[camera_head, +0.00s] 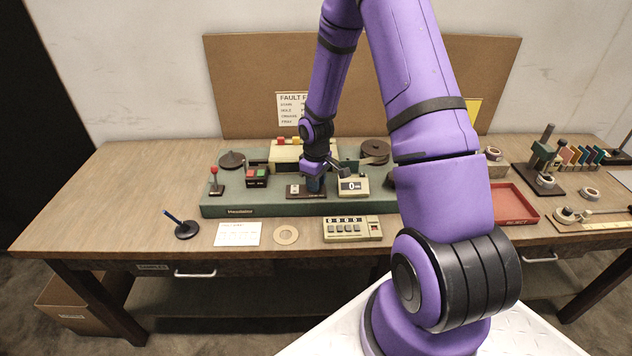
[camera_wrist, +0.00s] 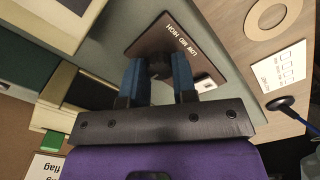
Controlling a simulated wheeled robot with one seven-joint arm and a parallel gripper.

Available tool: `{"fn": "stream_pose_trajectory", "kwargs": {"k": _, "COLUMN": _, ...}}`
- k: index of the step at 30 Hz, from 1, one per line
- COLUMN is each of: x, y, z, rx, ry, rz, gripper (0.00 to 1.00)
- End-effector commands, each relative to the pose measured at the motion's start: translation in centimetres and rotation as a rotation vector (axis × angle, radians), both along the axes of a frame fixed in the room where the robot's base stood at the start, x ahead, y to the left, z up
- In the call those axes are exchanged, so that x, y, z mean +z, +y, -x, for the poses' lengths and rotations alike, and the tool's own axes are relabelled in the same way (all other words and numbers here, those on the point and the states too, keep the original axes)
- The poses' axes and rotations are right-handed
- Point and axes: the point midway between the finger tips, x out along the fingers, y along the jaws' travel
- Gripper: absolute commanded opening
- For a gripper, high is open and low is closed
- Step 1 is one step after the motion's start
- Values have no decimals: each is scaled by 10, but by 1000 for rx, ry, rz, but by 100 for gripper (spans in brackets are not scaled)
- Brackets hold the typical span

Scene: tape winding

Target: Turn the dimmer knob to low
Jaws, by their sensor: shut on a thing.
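The dimmer knob is a dark round knob (camera_wrist: 160,62) on a brown plate (camera_wrist: 150,42) lettered LOW, MID and HIGH in the wrist view. My gripper (camera_wrist: 158,72) has its blue fingers on either side of the knob and is shut on it. The knob's pointer is not readable, so I cannot tell its setting. In the head view my gripper (camera_head: 315,186) points down at the plate (camera_head: 298,192) on the green machine base (camera_head: 270,209), and the knob is hidden behind the fingers.
A counter reading 0 (camera_head: 353,186) stands close right of my gripper. A red and green button box (camera_head: 257,174) and a red-topped lever (camera_head: 215,178) are to the left. A keypad box (camera_head: 351,229) and a tape ring (camera_head: 286,236) lie in front. Bare tabletop is at far left.

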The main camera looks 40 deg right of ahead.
Motion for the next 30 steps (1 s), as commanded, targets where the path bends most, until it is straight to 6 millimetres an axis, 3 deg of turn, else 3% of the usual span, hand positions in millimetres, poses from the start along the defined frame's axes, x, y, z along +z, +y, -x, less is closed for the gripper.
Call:
{"fn": "stream_pose_trajectory", "kwargs": {"k": 15, "x": 0, "y": 0, "z": 0, "rx": 17, "ry": -1, "rz": 1, "gripper": 2}}
{"fn": "stream_pose_trajectory", "kwargs": {"k": 16, "x": 0, "y": 0, "z": 0, "rx": 17, "ry": -1, "rz": 1, "gripper": 33}}
{"fn": "stream_pose_trajectory", "kwargs": {"k": 18, "x": 0, "y": 0, "z": 0, "rx": 16, "ry": -1, "rz": 1, "gripper": 49}}
{"fn": "stream_pose_trajectory", "kwargs": {"k": 30, "x": 5, "y": 0, "z": 0, "rx": 15, "ry": -1, "rz": 1, "gripper": 52}}
